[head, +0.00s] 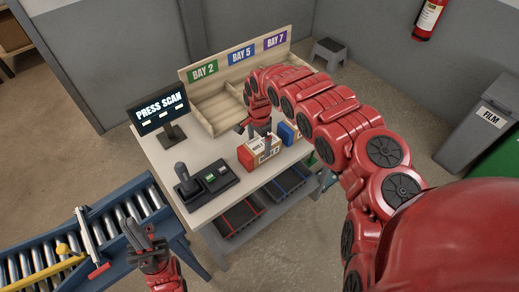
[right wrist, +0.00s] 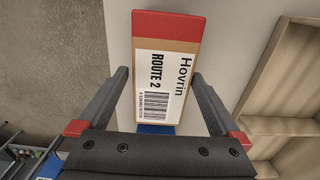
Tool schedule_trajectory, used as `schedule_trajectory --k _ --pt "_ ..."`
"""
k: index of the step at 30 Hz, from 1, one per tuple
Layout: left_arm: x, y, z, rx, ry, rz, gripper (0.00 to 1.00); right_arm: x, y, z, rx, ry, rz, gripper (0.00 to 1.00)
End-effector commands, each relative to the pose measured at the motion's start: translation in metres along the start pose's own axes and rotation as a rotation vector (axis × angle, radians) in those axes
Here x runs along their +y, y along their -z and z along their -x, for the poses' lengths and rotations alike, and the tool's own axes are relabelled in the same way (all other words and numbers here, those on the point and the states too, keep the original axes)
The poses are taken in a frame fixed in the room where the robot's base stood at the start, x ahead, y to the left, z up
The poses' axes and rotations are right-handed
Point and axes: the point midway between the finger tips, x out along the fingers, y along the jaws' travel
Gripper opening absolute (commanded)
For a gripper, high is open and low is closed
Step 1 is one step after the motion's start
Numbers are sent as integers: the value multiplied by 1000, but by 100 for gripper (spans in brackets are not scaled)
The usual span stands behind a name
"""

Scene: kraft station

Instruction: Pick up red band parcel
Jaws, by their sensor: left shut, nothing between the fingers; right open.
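The red band parcel (head: 247,156) is a cardboard box with a red end and a white label, on the pale bench top. In the right wrist view the red band parcel (right wrist: 165,26) shows its red end at the top and the label "Hovrin ROUTE 2". My right gripper (head: 255,137) is over the parcel, open. In the right wrist view the right gripper (right wrist: 159,76) has a finger on each side of the box; whether they touch it I cannot tell. My left gripper (head: 143,240) is shut and empty, near the conveyor at the lower left.
A blue-ended parcel (head: 287,133) stands just right of the red one. Behind is a wooden sorter (head: 215,103) with bays 2, 5 and 7. A screen (head: 160,112) and a scanner on a black base (head: 207,185) stand on the bench. The roller conveyor (head: 180,228) is at lower left.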

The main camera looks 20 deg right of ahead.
Motion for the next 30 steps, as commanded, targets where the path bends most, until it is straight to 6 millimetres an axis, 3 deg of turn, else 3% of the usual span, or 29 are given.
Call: schedule_trajectory --k 5,18,29,30 --pt "0 1 -6 0 0 0 0 -2 0 -6 -2 4 0 100" --pt "-1 3 -19 0 0 0 0 -3 3 -47 -1 2 1 100" --pt "-1 3 -19 0 0 0 0 -2 4 -52 2 1 0 100" --pt "-1 3 -19 0 0 0 0 -2 4 -52 2 1 0 95"
